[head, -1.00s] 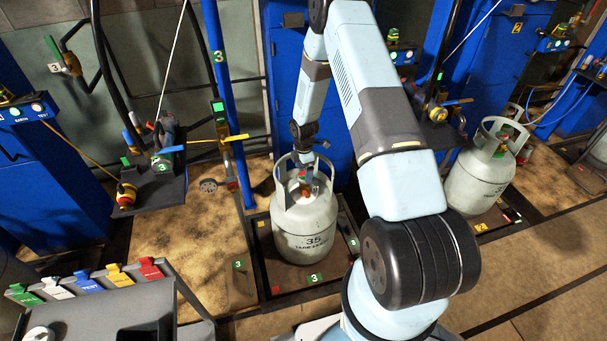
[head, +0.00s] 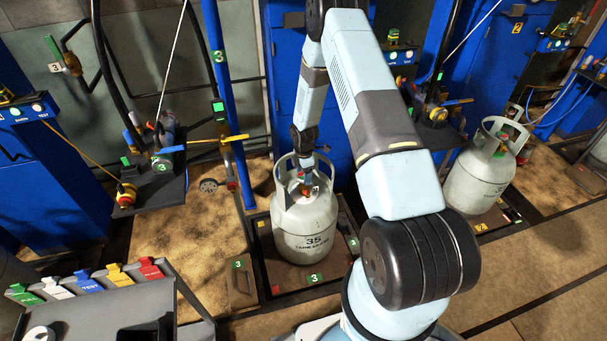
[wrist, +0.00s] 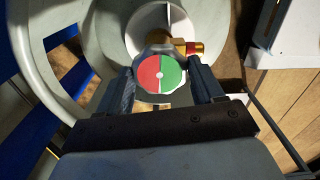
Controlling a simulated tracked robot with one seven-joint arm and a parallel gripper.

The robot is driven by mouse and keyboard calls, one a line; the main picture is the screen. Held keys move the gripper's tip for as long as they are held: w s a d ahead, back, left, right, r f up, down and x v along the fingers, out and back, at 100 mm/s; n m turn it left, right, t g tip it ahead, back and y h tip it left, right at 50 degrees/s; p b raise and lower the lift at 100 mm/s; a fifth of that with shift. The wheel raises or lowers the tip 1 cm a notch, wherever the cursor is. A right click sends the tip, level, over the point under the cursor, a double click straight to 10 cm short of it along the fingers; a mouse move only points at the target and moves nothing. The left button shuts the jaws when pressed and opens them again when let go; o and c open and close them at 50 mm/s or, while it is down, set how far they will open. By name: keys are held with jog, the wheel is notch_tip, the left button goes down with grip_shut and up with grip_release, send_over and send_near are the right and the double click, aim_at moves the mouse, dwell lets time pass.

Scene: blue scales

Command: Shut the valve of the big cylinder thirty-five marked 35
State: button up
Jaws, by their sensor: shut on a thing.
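The big pale grey cylinder marked 35 (head: 305,228) stands upright on the scale platform (head: 263,262) in the middle of the head view. Its collar also shows in the wrist view (wrist: 45,60). My gripper (head: 305,172) reaches down into the collar from above. In the wrist view its two dark fingers (wrist: 161,88) are shut on the round valve handwheel (wrist: 159,74), one on each side. The handwheel's cap is red on the left half and green on the right half. A brass outlet with a red end (wrist: 193,48) sticks out beyond it.
A second grey cylinder (head: 476,180) stands on another scale at right. A blue post (head: 216,60) marked 3 and a hose shelf (head: 150,190) are left of the cylinder. A rack of coloured tags (head: 90,284) stands at front left.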

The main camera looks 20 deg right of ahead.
jog(key=shift+c, duration=1.4)
